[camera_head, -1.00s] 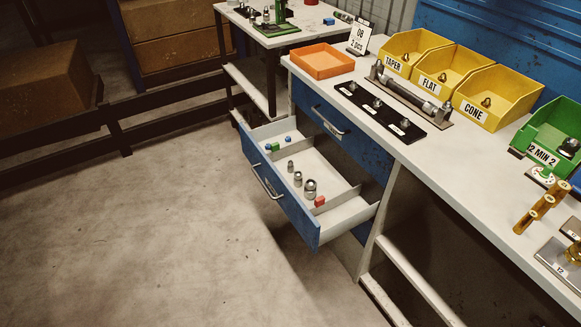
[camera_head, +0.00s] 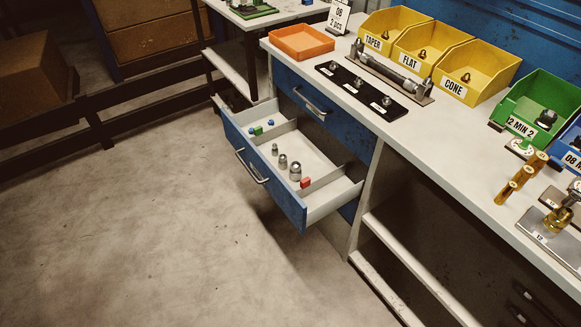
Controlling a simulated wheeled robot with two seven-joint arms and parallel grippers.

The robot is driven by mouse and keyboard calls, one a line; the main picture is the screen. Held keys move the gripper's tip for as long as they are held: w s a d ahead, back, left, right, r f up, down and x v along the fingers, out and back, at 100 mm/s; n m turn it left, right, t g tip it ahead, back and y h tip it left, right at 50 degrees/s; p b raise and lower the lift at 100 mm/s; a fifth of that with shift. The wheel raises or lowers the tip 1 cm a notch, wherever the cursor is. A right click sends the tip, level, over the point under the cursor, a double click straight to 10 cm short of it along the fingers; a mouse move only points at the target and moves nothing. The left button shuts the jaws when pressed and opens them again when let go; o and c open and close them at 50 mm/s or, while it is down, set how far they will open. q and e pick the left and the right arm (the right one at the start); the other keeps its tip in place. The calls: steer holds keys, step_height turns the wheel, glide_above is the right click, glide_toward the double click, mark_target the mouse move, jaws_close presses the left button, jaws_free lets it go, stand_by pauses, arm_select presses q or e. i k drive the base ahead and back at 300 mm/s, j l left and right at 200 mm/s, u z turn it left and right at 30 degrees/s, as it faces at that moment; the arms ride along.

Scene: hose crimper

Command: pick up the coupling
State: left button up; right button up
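Three grey metal pieces that look like couplings stand in a row in the open drawer (camera_head: 318,207): a small one (camera_head: 275,149), a middle one (camera_head: 283,161) and a larger one (camera_head: 296,172). I cannot tell which one the task names. More small metal fittings stand on the black labelled strip (camera_head: 345,80) on the bench and in the yellow bins. Neither of my grippers is in view.
The blue drawer juts out from the workbench (camera_head: 440,147) and also holds a red block (camera_head: 305,182) and small green and blue pieces. An orange tray (camera_head: 301,43), yellow bins (camera_head: 472,92), a green bin (camera_head: 519,126) and brass parts stand on the bench. The floor (camera_head: 150,230) is clear.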

mark_target(295, 169)
steer(key=z, duration=0.45)
steer(key=i+j+z, duration=0.25)
steer(key=j+z, duration=0.25)
steer(key=i+j+z, duration=0.3)
steer(key=j, duration=0.7)
steer(key=i+j+z, duration=0.1)
steer(key=j, duration=0.75)
steer(key=i+j+z, duration=0.1)
steer(key=j, duration=0.75)
steer(key=i, duration=0.05)
